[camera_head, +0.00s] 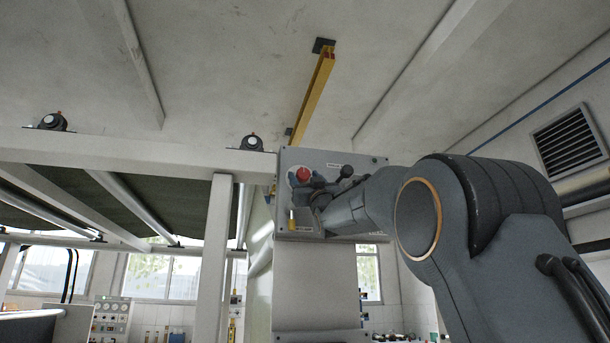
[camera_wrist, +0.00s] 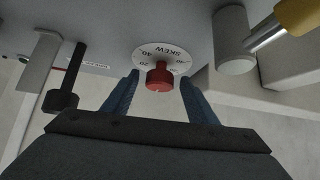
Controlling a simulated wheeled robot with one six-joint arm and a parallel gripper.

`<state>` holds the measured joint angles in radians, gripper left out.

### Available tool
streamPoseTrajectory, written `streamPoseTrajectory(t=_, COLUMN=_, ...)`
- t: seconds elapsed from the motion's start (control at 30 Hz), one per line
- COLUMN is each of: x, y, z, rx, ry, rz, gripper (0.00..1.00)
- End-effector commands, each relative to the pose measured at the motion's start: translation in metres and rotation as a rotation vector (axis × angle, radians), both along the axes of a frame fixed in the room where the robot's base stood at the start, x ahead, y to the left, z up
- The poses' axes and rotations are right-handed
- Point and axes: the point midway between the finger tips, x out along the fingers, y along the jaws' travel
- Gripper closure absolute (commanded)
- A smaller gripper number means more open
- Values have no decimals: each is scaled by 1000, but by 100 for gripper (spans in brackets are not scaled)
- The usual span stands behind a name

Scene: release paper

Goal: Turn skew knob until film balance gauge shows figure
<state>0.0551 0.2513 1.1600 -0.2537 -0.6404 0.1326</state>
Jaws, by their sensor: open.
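The skew knob (camera_wrist: 160,76) is red and stands out from a white round dial (camera_wrist: 150,54) marked SKEW with numbers. In the wrist view, my gripper (camera_wrist: 160,82) is open, one dark blue finger on each side of the knob. Gaps show between fingers and knob. In the head view, the red knob (camera_head: 303,174) is on the upper left of a grey panel (camera_head: 290,157), partly behind my gripper and arm. I cannot make out the film balance gauge or its reading in either view.
A black-knobbed lever (camera_wrist: 62,98) stands left of the dial. A grey cylinder (camera_wrist: 234,45) with a yellow-ended rod (camera_wrist: 298,16) juts out to the right. A white frame beam (camera_head: 130,155) runs left of the panel. A yellow bar (camera_head: 314,90) rises above the panel.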

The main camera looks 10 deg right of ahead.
Motion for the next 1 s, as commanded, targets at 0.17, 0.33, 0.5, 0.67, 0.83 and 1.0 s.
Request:
streamPoseTrajectory(t=0.17, x=0, y=0, z=0, rx=0, ry=0, rz=0, gripper=47)
streamPoseTrajectory(t=0.33, x=0, y=0, z=0, rx=0, ry=0, rz=0, gripper=66)
streamPoseTrajectory(t=0.5, x=0, y=0, z=0, rx=0, ry=0, rz=0, gripper=88)
streamPoseTrajectory(t=0.67, x=0, y=0, z=0, rx=8, ry=-1, rz=1, gripper=88)
streamPoseTrajectory(t=0.83, x=0, y=1, z=-2, rx=48, ry=-1, rz=2, gripper=88)
streamPoseTrajectory(t=1.0, x=0, y=4, z=-3, rx=136, ry=-1, rz=4, gripper=89)
